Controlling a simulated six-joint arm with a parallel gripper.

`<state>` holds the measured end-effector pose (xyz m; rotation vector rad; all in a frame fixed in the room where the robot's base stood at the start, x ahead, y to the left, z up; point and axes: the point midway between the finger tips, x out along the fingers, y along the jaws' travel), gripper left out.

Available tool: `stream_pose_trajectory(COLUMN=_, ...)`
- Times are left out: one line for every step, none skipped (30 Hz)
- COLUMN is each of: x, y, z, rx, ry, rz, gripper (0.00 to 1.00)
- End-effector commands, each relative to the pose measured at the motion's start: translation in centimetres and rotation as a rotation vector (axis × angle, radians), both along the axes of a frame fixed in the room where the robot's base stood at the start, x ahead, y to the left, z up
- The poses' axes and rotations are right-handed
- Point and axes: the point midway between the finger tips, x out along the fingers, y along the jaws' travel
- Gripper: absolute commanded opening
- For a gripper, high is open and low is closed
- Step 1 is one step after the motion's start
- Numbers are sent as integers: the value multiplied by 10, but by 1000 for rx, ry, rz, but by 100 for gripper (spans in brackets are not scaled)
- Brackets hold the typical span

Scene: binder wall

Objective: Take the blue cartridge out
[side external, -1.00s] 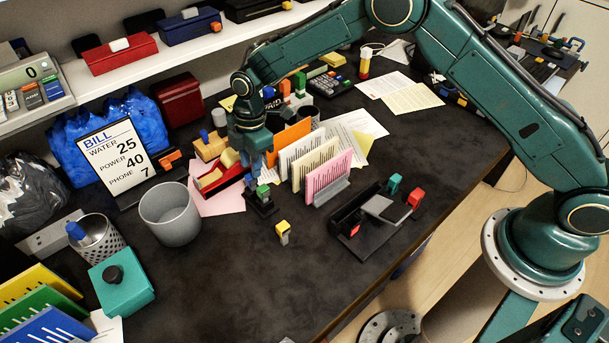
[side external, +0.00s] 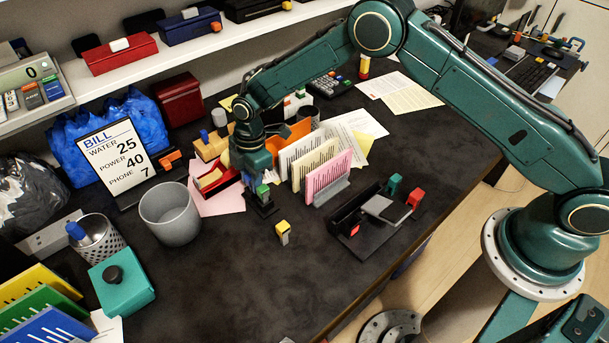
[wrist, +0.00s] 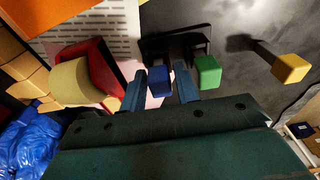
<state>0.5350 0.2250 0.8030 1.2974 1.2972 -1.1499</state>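The blue cartridge (wrist: 158,80) stands upright in the black holder (wrist: 172,42), beside a green cartridge (wrist: 207,70). In the side view, the black holder (side external: 263,209) sits on the dark desk, with the green cartridge (side external: 263,190) showing in it. The blue cartridge is largely hidden there by my gripper. My gripper (wrist: 161,84) points down over the holder. Its two blue fingers stand on either side of the blue cartridge and look apart, with a small gap on the right. The right finger is between the blue and green cartridges.
A yellow-topped piece (side external: 283,227) stands on the desk in front of the holder. A red tray (side external: 222,186) is close on the left. A file rack with pink cards (side external: 328,178) is on the right. A grey bin (side external: 171,219) stands further left.

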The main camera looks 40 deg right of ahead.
Motion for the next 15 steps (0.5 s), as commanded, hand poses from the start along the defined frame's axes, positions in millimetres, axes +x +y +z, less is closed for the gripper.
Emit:
stream_pose_trajectory(x=0, y=0, z=0, rx=0, ry=0, rz=0, gripper=31)
stream_pose_trajectory(x=0, y=0, z=0, rx=0, ry=0, rz=0, gripper=31)
stream_pose_trajectory(x=0, y=0, z=0, rx=0, ry=0, rz=0, gripper=31)
stream_pose_trajectory(x=0, y=0, z=0, rx=0, ry=0, rz=0, gripper=31)
stream_pose_trajectory(x=0, y=0, z=0, rx=0, ry=0, rz=0, gripper=31)
stream_pose_trajectory(x=0, y=0, z=0, rx=0, ry=0, rz=0, gripper=31)
stream_pose_trajectory(x=0, y=0, z=0, rx=0, ry=0, rz=0, gripper=31)
stream_pose_trajectory(x=0, y=0, z=0, rx=0, ry=0, rz=0, gripper=31)
stream_pose_trajectory(x=0, y=0, z=0, rx=0, ry=0, rz=0, gripper=29)
stream_pose_trajectory(x=0, y=0, z=0, rx=0, ry=0, rz=0, gripper=23)
stream_pose_trajectory(x=0, y=0, z=0, rx=0, ry=0, rz=0, gripper=17)
stream_pose_trajectory(x=0, y=0, z=0, rx=0, ry=0, rz=0, gripper=9)
stream_pose_trajectory(x=0, y=0, z=0, rx=0, ry=0, rz=0, gripper=3)
stream_pose_trajectory(x=0, y=0, z=0, rx=0, ry=0, rz=0, gripper=0)
stream_pose_trajectory(x=0, y=0, z=1, rx=0, ry=0, rz=0, gripper=0)
